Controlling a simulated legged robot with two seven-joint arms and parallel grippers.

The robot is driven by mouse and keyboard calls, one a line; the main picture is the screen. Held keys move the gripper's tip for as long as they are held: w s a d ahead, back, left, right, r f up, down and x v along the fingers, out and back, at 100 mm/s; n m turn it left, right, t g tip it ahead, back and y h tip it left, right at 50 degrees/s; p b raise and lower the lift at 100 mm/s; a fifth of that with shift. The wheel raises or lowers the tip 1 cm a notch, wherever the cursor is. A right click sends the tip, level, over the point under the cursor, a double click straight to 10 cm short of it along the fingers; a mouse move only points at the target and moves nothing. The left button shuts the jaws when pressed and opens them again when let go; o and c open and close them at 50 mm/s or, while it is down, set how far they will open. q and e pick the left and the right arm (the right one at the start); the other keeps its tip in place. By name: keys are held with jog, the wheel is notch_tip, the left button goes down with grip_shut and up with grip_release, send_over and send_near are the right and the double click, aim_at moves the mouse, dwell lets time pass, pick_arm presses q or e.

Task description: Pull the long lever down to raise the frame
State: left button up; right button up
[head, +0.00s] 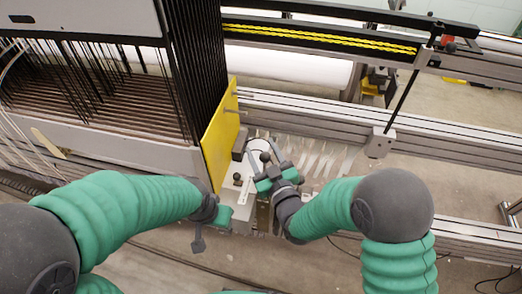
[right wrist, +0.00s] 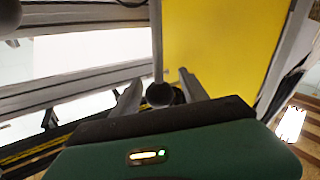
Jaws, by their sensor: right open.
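A long lever shows in the right wrist view as a thin grey rod (right wrist: 157,42) ending in a black ball knob (right wrist: 160,94). The knob lies between the two fingers of my right gripper (right wrist: 160,92), with the fingers apart. In the head view the right gripper (head: 267,160) is at the metal box beside the yellow panel, with a black knob (head: 265,157) between its fingers. A second black knob (head: 237,177) stands just left of it. My left gripper (head: 210,232) is low, left of the box; its fingers are hard to make out. The frame of dark upright slats (head: 195,60) stands upper left.
The yellow panel (head: 219,135) stands upright close to the left of the right gripper. Long grey rails (head: 330,115) run across to the right, with a white roller (head: 290,65) behind. Thin metal strips (head: 325,158) lie right of the box. Open floor is in front.

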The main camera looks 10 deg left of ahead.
jog(key=shift+w+a, duration=0.25)
jog(key=shift+w, duration=0.15)
grip_shut()
dwell(1.2)
